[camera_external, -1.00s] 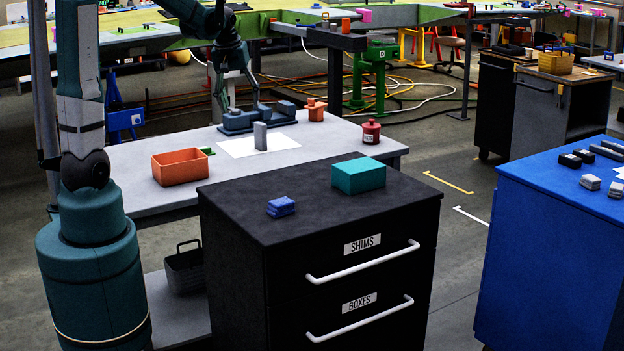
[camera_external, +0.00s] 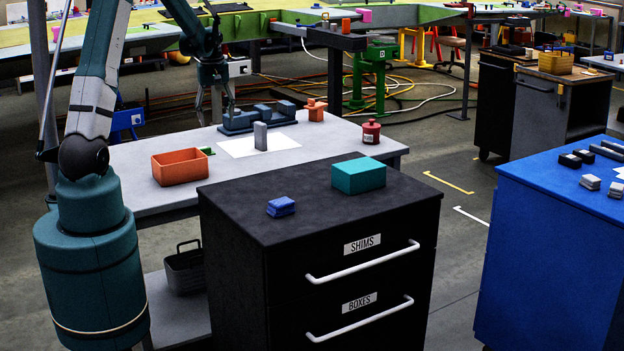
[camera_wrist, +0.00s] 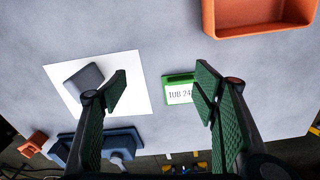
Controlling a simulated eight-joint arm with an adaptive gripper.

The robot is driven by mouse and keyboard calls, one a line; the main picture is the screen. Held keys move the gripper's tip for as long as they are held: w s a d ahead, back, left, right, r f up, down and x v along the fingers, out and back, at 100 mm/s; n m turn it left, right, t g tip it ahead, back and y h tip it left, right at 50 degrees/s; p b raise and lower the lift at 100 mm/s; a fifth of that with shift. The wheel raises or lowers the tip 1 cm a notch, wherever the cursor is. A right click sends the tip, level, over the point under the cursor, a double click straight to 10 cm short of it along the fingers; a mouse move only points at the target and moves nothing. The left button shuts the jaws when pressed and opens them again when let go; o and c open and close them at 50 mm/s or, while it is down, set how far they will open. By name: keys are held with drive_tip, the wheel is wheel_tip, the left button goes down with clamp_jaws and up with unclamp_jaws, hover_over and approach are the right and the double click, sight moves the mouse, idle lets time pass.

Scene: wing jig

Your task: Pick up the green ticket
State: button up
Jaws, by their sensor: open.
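The green ticket (camera_wrist: 181,79) lies on the grey table in the wrist view. In the external view my gripper (camera_external: 215,117) hangs above the back left of the table, apart from the ticket.
The orange tub (camera_external: 180,168) stands close to the ticket. A grey block (camera_external: 260,136) stands on a white sheet (camera_external: 236,148). A dark blue fixture (camera_external: 237,122) and an orange part (camera_external: 315,109) are behind. A red canister (camera_external: 371,132) stands at the right.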

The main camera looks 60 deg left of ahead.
drive_tip(key=s+a+f, duration=0.1)
drive_tip(key=a+f, duration=0.1)
drive_tip(key=a, duration=0.1)
drive_tip(key=a+f+n, duration=0.1)
drive_tip(key=a+f, duration=0.1)
drive_tip(key=s+a+f+n+p, duration=0.1)
drive_tip(key=a+f, duration=0.1)
drive_tip(key=a, duration=0.1)
drive_tip(key=shift+s+a+f+g+h, duration=0.15)
drive_tip(key=shift+s+a+g+h, duration=0.15)
drive_tip(key=shift+s, duration=0.05)
drive_tip(key=shift+f, duration=0.1)
drive_tip(key=shift+f, duration=1.15)
drive_tip(key=shift+f, duration=0.15)
drive_tip(key=shift+s+f+b, duration=0.1)
drive_tip(key=shift+f+b, duration=0.3)
drive_tip(key=shift+f, duration=2.1)
drive_tip(key=shift+c, duration=0.6)
drive_tip(key=c, duration=0.9)
